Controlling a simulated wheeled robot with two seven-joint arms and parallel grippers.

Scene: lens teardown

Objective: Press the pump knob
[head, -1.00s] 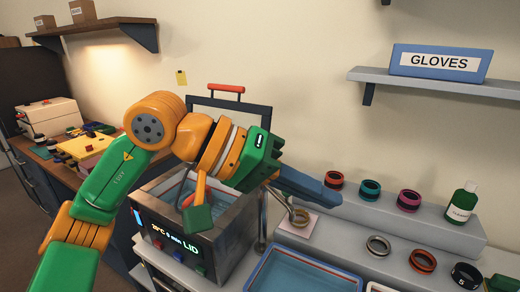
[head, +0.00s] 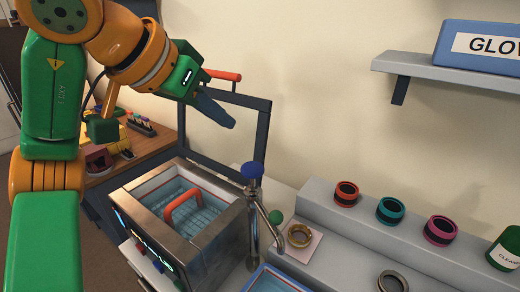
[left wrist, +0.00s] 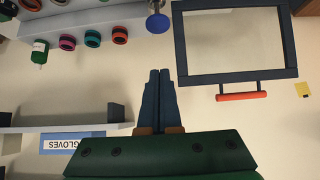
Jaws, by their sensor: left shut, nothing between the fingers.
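A blue round knob (head: 253,170) tops a thin metal post beside the right wall of the metal bath. It also shows near the top of the left wrist view (left wrist: 158,22). My left gripper (head: 230,122) is shut and empty. It is in the air above and to the left of the knob in the head view, apart from it. In the left wrist view its closed dark-blue fingers (left wrist: 160,73) point toward the knob's side, with a gap between. My right gripper is not in view.
The metal bath (head: 217,240) holds water and a red handle; its raised lid frame (head: 262,130) stands behind. Coloured rings (head: 390,211) sit on a grey step. A shelf (head: 440,72) hangs above.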

